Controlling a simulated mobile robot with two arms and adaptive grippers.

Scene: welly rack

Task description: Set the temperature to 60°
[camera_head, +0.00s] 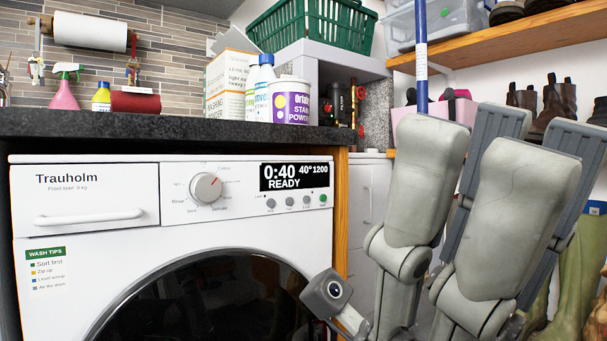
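The white Trauholm washing machine (110,245) stands under a dark worktop. Its black display (295,177) reads 0:40, 40°, 1200 and READY. The round programme knob (206,187) is left of the display. My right gripper (485,140) is large in the foreground, fingers upward, right of the machine and apart from the buttons. My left gripper is out of view.
The dark worktop (180,128) overhangs the panel and carries bottles, a box and a stain powder tub (289,100). A wooden post (341,220) is right of the machine. A blue pole (421,60) and a boot shelf (510,38) are behind my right gripper.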

